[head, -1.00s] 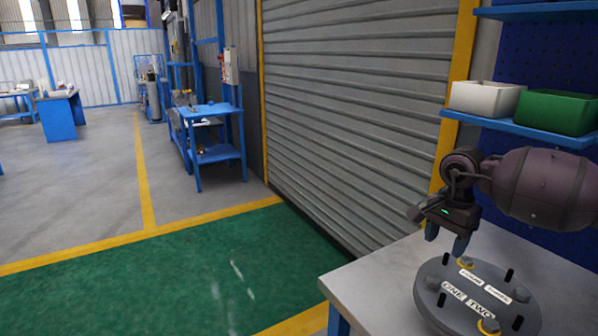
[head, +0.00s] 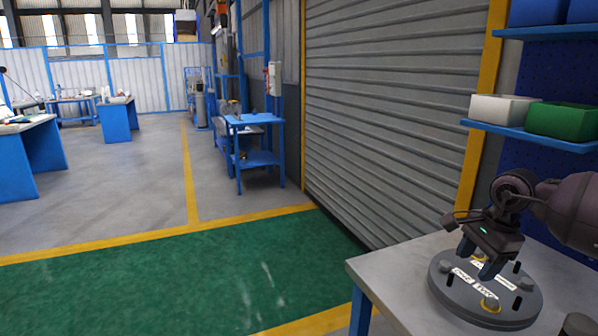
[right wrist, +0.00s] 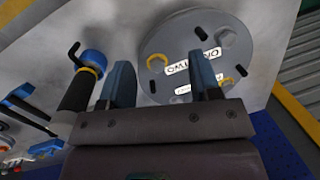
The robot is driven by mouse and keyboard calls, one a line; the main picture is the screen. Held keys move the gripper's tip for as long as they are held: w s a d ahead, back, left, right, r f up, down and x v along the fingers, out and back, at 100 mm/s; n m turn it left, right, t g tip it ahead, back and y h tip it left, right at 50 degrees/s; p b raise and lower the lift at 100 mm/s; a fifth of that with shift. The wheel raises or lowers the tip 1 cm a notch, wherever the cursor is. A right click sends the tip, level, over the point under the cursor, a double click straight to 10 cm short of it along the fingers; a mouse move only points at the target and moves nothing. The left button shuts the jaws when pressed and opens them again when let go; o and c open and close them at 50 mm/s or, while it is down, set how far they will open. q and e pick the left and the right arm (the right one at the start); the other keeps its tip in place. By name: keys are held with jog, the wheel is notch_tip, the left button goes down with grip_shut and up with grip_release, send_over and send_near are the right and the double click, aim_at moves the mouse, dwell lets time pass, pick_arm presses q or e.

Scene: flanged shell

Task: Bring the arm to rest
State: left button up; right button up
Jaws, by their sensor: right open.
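My right gripper (head: 478,262) is open and empty, above the grey round flanged shell (head: 450,295) on the workbench (head: 385,277). In the head view its fingers point down and cover part of the shell's top. The shell carries white labels, black pins and bolt heads, some with yellow rings. The right wrist view shows both blue fingers (right wrist: 162,85) spread apart with the shell (right wrist: 235,60) beyond them and nothing between them. My left gripper is not in view.
A tool with a black handle and blue end (right wrist: 92,62) lies on the bench beside the shell. White (head: 500,108) and green (head: 562,120) bins stand on a blue shelf above. A grey roller shutter (head: 390,100) stands behind. Green floor (head: 200,275) is clear at left.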

jog(key=w+a+r+m+t+y, duration=0.1)
jog(key=a+r+m+t+y, duration=0.25)
jog(key=a+m+y, duration=0.6)
jog(key=w+a+r+m+t+y, duration=0.1)
jog(key=a+r+m+t+y, duration=0.35)
jog(key=a, duration=0.75)
jog(key=s+d+f+m+t+h, duration=0.25)
jog(key=f+m, duration=0.45)
jog(key=m, duration=0.4)
jog(key=s+d+f+m+t+h, duration=0.2)
jog(key=s+f+m+h, duration=0.15)
jog(key=f+m, duration=0.45)
jog(key=s+d+f+m+t+h, duration=0.25)
jog(key=f+m+h, duration=0.2)
jog(key=m, duration=0.85)
jog(key=s+d+f+m+g+h, duration=0.2)
jog(key=s+d+f+m, duration=0.1)
jog(key=s+f, duration=0.6)
jog(key=s+d+f+m+g+h, duration=0.3)
jog(key=s+f+m, duration=0.3)
jog(key=s+f, duration=0.4)
jog(key=s, duration=0.5)
jog(key=shift+s+f, duration=0.2)
jog(key=shift+s, duration=0.15)
